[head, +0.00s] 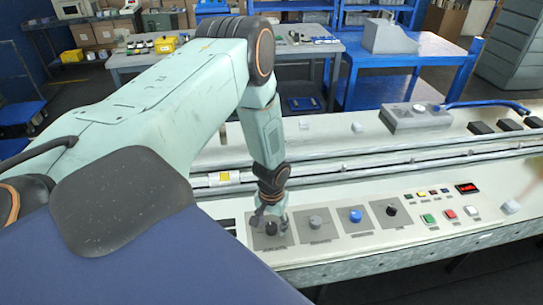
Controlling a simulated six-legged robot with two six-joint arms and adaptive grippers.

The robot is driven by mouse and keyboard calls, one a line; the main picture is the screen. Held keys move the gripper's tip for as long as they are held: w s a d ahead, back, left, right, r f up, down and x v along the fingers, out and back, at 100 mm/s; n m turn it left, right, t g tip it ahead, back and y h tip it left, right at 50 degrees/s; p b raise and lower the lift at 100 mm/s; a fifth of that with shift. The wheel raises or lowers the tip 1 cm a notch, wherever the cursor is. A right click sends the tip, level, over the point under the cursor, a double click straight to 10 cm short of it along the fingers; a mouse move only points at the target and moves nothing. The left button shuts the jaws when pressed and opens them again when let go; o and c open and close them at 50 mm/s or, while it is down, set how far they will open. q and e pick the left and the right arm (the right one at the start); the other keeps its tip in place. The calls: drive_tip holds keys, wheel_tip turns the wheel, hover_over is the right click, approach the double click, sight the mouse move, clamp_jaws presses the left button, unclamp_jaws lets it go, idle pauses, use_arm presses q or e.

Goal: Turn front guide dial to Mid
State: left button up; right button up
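The control panel (337,247) of the machine carries a row of dials on grey plates. The leftmost is a dark dial (271,229). To its right are a grey dial (316,221), a blue dial (355,215) and a black dial (391,210). Their labels are too small to read, so I cannot tell which is the front guide dial. My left gripper (270,219) points down over the leftmost dial, with its fingers at either side of it. I cannot tell whether they touch it. My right gripper is out of view.
Right of the dials are a green button (428,218), a red button (450,214) and a red display (467,188). A rail (380,167) runs behind the panel. A grey box (415,117) with a blue hose stands farther back. Workbenches stand behind the machine.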

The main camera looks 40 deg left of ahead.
sight(272, 226)
use_arm(q)
drive_tip(key=shift+r, duration=0.1)
wheel_tip(272, 226, up, 12)
idle(0.7)
